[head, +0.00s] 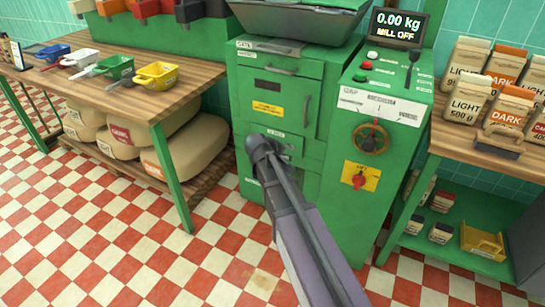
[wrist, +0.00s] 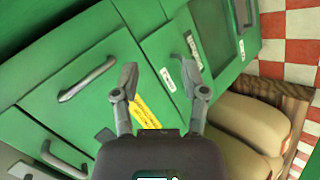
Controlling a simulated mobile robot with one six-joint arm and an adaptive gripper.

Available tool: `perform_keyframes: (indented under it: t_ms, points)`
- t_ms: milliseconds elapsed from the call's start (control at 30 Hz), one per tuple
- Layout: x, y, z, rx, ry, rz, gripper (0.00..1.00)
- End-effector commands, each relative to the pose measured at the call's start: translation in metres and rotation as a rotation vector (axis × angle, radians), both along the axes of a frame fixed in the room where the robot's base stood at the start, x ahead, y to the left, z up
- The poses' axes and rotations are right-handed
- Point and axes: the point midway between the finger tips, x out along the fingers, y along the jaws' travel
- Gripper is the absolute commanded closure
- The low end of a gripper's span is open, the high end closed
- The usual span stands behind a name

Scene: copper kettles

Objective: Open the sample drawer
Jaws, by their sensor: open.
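The green mill cabinet (head: 300,100) stands in the middle of the head view. Its low sample drawer (head: 293,147) is partly hidden behind my gripper (head: 263,147) and looks shut; I cannot make out its handle clearly. In the wrist view the drawer front (wrist: 162,45) lies ahead, with a small white label (wrist: 167,78) beside it. My gripper (wrist: 160,55) is open, its two fingers apart with nothing seen between them. The gap to the drawer is hard to judge. The door above has a grey handle (head: 307,110) and a yellow label (head: 267,108).
A wooden table (head: 165,95) with coloured scoops stands at left, with several sacks (head: 190,145) beneath. A shelf with coffee bags (head: 470,100) is at right. The checkered floor in front is clear.

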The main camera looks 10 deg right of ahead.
Motion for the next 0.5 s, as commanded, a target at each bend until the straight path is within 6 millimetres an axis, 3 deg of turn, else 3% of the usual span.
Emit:
perform_keyframes:
  t_ms: [33, 500]
  points:
    - [0.009, 0.004, -0.017, -0.023, -0.010, 0.016, 0.43]
    - [0.068, 0.034, -0.072, -0.253, -0.105, 0.170, 0.43]
